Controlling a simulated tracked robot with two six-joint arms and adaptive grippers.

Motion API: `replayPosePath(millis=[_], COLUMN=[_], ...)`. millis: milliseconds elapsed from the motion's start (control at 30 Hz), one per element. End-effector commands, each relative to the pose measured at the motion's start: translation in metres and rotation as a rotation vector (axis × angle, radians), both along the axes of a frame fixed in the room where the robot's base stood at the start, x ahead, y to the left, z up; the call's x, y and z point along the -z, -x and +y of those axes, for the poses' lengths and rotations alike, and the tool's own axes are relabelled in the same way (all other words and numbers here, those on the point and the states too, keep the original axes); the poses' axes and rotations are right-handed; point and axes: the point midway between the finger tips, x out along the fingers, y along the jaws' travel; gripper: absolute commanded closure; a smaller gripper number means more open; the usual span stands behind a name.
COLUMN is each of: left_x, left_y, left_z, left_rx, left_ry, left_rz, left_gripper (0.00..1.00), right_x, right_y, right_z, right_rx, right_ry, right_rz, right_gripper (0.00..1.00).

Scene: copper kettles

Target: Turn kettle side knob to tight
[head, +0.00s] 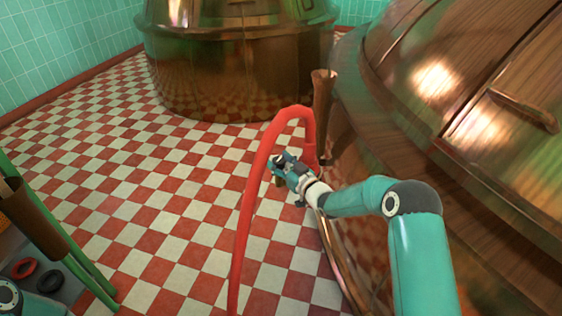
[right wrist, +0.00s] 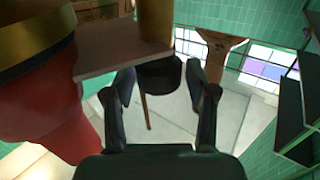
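The large copper kettle (head: 455,110) fills the right of the head view. A red hose (head: 247,215) arches beside it and comes down near a copper pipe (head: 322,100) at its side. My right gripper (head: 279,168) is at the hose, in front of the checkered floor. In the right wrist view, my right gripper (right wrist: 166,98) has its fingers spread. A dark round knob-like part (right wrist: 160,75) shows between and beyond the fingertips, with a brass post above it. I cannot tell whether the fingers touch it. My left gripper is not in view.
A second copper kettle (head: 235,70) stands at the back. The red-and-white checkered floor (head: 150,200) is open at the left. Green rails (head: 70,255) stand at the lower left. In the wrist view, a thick red part (right wrist: 45,100) with a brass band is close on the left.

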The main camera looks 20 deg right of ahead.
Motion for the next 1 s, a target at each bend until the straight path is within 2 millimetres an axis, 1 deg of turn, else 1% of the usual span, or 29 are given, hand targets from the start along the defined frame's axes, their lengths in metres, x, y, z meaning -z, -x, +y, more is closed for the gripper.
replayPosePath(millis=[33,233,267,333,567,767,1000], left_x=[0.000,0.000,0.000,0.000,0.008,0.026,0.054], left_y=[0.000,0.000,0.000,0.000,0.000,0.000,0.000], left_z=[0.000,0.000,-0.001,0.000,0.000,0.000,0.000], left_rx=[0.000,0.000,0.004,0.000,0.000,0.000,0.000], left_ry=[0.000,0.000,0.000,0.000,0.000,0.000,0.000], left_rz=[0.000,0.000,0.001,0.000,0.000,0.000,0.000], left_gripper=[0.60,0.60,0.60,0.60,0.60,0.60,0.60], right_x=[0.000,0.000,0.000,0.000,0.002,0.004,0.004], right_y=[0.000,0.000,0.000,0.000,0.000,0.001,0.001], right_z=[0.000,0.000,-0.009,-0.004,-0.001,0.001,0.004], right_rx=[0.000,0.000,0.004,0.003,0.036,0.124,0.308], right_ry=[0.000,0.000,0.002,0.000,-0.001,-0.001,0.001], right_rz=[0.000,0.000,-0.001,0.000,-0.001,-0.001,-0.002], right_gripper=[0.57,0.91,0.93,0.93,0.93,0.93,0.93])
